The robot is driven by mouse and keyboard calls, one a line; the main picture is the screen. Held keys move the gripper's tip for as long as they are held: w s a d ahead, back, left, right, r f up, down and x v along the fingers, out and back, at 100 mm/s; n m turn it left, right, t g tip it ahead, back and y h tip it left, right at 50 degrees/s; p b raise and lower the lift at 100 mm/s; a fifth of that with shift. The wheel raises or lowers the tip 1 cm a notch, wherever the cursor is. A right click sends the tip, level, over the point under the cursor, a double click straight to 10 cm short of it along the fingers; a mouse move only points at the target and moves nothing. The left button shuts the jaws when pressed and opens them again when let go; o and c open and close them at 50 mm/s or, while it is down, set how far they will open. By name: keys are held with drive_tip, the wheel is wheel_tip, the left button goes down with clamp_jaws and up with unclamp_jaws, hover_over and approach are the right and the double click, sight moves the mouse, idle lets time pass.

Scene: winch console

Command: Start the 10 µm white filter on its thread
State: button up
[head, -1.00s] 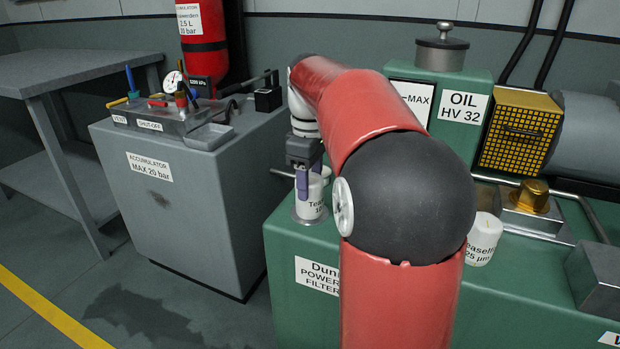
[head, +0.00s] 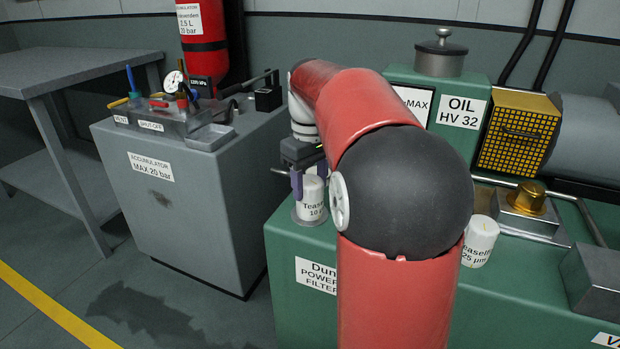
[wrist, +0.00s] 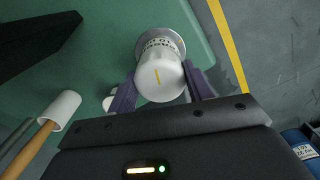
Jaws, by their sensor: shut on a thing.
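The 10 µm white filter (head: 313,197) stands at the left end of the green power unit, on a round grey metal seat (head: 299,219). My gripper (wrist: 160,84) is shut on the filter, with one purple finger on each side. In the head view my gripper (head: 310,184) is partly hidden by my red arm. The thread is hidden, so I cannot tell whether it is engaged.
A second white filter marked 25 µm (head: 480,241) stands to the right, beside a brass fitting (head: 527,198) and pipe. The grey accumulator cabinet (head: 185,190) stands left across a floor gap. A green oil tank (head: 440,105) rises behind my arm.

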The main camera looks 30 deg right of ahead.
idle(0.3)
drive_tip(key=m+p, duration=0.1)
drive_tip(key=m, duration=0.3)
drive_tip(key=shift+r+p, duration=0.2)
drive_tip(key=shift+p, duration=0.15)
drive_tip(key=m, duration=0.3)
drive_tip(key=shift+f+p, duration=0.2)
drive_tip(key=shift+p, duration=0.1)
drive_tip(key=m+p, duration=0.1)
drive_tip(key=m, duration=0.1)
drive_tip(key=shift+a+r+m, duration=0.1)
drive_tip(key=shift+m, duration=0.2)
drive_tip(key=m, duration=0.3)
